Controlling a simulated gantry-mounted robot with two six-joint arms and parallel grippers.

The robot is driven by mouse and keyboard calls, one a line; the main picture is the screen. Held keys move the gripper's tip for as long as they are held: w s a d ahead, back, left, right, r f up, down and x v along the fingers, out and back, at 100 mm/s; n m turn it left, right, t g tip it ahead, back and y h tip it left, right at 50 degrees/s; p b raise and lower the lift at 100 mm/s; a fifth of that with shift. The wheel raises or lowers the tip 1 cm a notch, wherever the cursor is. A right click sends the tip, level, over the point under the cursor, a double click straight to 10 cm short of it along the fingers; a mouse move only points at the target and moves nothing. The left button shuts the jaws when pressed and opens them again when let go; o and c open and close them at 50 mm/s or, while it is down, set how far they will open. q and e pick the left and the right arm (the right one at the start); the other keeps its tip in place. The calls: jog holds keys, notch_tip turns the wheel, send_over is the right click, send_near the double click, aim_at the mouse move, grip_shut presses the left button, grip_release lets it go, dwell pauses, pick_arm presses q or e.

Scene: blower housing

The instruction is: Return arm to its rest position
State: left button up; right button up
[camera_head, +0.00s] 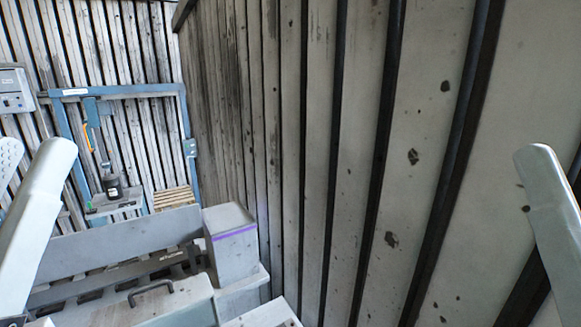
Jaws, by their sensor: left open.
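My left arm's pale grey link (38,220) slants down along the left side of the head view. A small dark part of my left gripper (14,320) shows at the bottom left edge; the gripper is open, and its fingertips are hard to make out. My right arm's pale link (550,225) comes in at the right edge. My right gripper is out of view. I cannot see anything held.
A grey bench-like unit (125,240) with a dark handle (151,291) and a box with a purple stripe (231,240) stands at lower left. A blue frame (130,91), a black container (112,187) and a wooden pallet (175,198) are behind. A ribbed wall (345,150) fills the middle and right.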

notch_tip(320, 180, up, 16)
jog(key=p, duration=1.3)
jog(key=shift+f, duration=0.15)
